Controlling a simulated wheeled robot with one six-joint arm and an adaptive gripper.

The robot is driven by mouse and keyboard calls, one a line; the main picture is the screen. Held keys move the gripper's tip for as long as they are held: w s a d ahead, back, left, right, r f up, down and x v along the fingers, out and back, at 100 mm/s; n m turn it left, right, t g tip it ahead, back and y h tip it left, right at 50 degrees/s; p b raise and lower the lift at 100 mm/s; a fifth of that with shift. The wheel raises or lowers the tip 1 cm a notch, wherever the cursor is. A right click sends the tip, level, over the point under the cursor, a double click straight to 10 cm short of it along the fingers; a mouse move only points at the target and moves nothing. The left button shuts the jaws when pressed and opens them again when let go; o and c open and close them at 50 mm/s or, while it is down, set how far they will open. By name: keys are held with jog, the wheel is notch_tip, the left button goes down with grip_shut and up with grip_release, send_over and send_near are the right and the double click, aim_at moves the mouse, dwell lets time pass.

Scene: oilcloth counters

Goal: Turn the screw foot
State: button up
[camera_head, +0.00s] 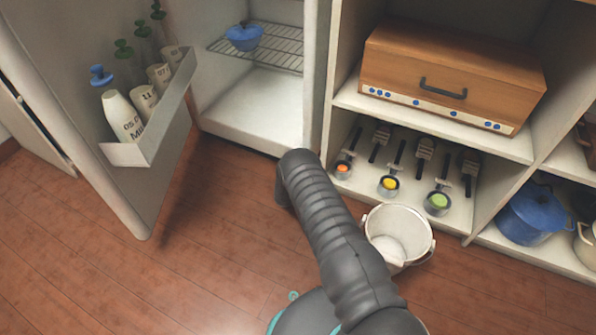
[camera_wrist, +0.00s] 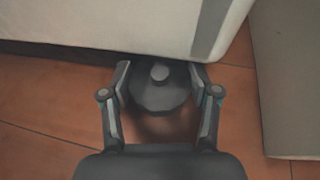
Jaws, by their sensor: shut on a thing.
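The screw foot (camera_wrist: 160,97) is a dark round disc with a small lighter round centre, under the bottom edge of a pale cabinet in the wrist view. My gripper (camera_wrist: 160,86) has one finger on each side of the foot, closed against it. The foot's far side is partly hidden under the cabinet. In the head view my dark arm reaches down to the base of the open fridge (camera_head: 255,132); the gripper and the foot are hidden there behind the arm and the cabinet.
The fridge door (camera_head: 75,110) stands open at the left, with bottles in its rack (camera_head: 160,130). A white bucket (camera_head: 398,235) stands on the wooden floor right of my arm. Shelves with small pans and a blue pot (camera_head: 532,210) are at the right. The front left floor is clear.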

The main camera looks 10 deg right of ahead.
jog(key=shift+f+h+b, duration=0.1)
jog(key=shift+h+b, duration=0.2)
jog(key=shift+b, duration=0.2)
jog(key=shift+f+m+h+b, duration=0.15)
jog(key=shift+m+h+b, duration=0.35)
jog(key=shift+b, duration=0.4)
jog(key=shift+m+g+h+b, duration=0.5)
jog(key=shift+m+g+b, duration=0.1)
jog(key=shift+m+b, duration=0.15)
jog(key=shift+r+m+g+h, duration=0.15)
jog(key=shift+m+g+h, duration=0.55)
jog(key=shift+m, duration=0.15)
jog(key=shift+r+m+g+h, duration=0.1)
jog(key=shift+m+g+h, duration=0.6)
jog(key=shift+m, duration=0.1)
jog(key=shift+d, duration=0.1)
jog(key=o, duration=1.2)
jog(key=shift+d, duration=0.1)
jog(key=shift+a, duration=0.25)
